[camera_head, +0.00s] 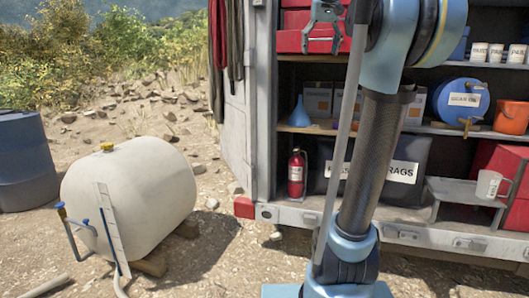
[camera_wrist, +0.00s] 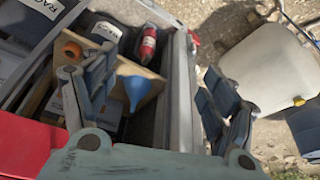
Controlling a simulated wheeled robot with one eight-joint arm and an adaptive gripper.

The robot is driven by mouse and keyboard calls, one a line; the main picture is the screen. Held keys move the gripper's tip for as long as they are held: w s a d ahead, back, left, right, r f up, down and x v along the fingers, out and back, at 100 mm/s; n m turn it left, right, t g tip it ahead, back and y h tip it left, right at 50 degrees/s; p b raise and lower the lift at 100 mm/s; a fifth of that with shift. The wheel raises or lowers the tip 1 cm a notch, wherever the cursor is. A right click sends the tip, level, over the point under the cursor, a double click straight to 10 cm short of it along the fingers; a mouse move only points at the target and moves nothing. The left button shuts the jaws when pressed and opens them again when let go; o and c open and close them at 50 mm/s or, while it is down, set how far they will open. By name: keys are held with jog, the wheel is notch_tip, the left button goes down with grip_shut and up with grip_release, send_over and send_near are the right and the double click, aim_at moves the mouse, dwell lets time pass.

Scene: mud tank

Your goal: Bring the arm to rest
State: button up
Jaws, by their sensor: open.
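My arm (camera_head: 375,150) stands upright in front of the open shelving of a vehicle in the head view, its upper part cut off by the top edge. My gripper (camera_head: 322,46) hangs down at the top centre, in front of a red box (camera_head: 296,42). Its fingers are spread and nothing is between them. In the wrist view my gripper (camera_wrist: 150,100) shows its two fingers wide apart, with the shelf contents and the vehicle's edge seen beyond them.
A pale tank (camera_head: 130,190) lies on the ground at left, beside a dark blue drum (camera_head: 22,160). The shelves hold a blue funnel (camera_head: 299,112), a fire extinguisher (camera_head: 296,175), a rag bag (camera_head: 400,172) and a blue drum (camera_head: 459,100). Gravel between tank and vehicle is clear.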

jog(key=s+f, duration=0.8)
jog(key=f, duration=1)
jog(key=s+f+g, duration=0.1)
jog(key=s+f, duration=0.8)
jog(key=f, duration=0.9)
jog(key=s+f, duration=0.9)
jog(key=f, duration=0.9)
jog(key=shift+a+f+g, duration=0.25)
jog(key=shift+f+g, duration=0.05)
jog(key=shift+w+f, duration=0.2)
jog(key=shift+w, duration=0.2)
